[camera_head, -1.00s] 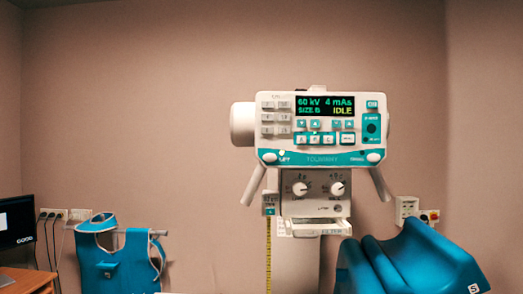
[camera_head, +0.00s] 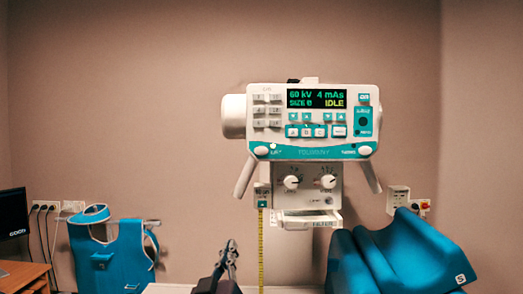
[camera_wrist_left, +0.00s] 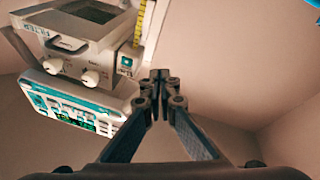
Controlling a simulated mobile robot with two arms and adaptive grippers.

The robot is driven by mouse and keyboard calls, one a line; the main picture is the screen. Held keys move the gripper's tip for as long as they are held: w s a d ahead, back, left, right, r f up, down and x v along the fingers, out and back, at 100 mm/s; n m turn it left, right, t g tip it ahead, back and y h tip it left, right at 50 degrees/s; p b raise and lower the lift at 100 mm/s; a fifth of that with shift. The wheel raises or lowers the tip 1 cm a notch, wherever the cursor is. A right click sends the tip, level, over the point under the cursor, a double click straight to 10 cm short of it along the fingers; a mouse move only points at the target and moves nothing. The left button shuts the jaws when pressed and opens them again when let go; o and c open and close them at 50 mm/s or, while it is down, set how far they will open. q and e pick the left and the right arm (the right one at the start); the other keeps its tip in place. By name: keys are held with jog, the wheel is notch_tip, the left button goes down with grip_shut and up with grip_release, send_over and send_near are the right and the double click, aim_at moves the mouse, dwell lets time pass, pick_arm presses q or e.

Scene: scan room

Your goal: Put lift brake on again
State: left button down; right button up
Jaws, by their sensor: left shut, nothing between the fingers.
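The x-ray tube head (camera_head: 234,117) has a white and teal control panel whose screen (camera_head: 317,99) reads 60 kV, 4 mAs, SIZE B and IDLE. A white oval button (camera_head: 261,150) sits at the panel's lower left, beside a small label that seems to read LIFT. A small pale lamp is just above it. My left gripper (camera_head: 231,243) is shut and empty, pointing up, below and left of the panel and apart from it. In the left wrist view its fingertips (camera_wrist_left: 159,76) meet, with the panel (camera_wrist_left: 75,108) to their left. My right gripper is out of view.
Two angled handles hang below the panel, the left one (camera_head: 245,176) above my gripper. A collimator with knobs (camera_head: 308,181) and a yellow tape (camera_head: 261,245) hang beneath. A blue apron (camera_head: 120,258) is left; a blue cushion (camera_head: 400,255) is right.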

aim_at(261, 151)
pick_arm(q)
jog(key=s+d+r+m+t+h, duration=0.1)
jog(key=s+d+r+h, duration=0.1)
jog(key=r, duration=0.5)
jog(key=s+d+r+m+t+h, duration=0.1)
jog(key=s+d+r+h, duration=0.1)
jog(key=r, duration=0.6)
jog(key=s+d+r+m+t+h, duration=0.1)
jog(key=d+r+h, duration=0.1)
jog(key=r, duration=0.5)
jog(key=shift+s+d+r+t+p, duration=0.15)
jog(key=shift+s+d+t+p, duration=0.25)
jog(key=shift+d, duration=0.1)
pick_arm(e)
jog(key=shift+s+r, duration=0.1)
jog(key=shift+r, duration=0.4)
pick_arm(q)
jog(key=shift+w, duration=0.1)
jog(key=w+b, duration=0.5)
jog(key=w, duration=0.3)
jog(key=shift+f+b, duration=0.2)
jog(key=shift+b, duration=0.2)
jog(key=shift+w+r, duration=0.15)
jog(key=shift+w, duration=0.2)
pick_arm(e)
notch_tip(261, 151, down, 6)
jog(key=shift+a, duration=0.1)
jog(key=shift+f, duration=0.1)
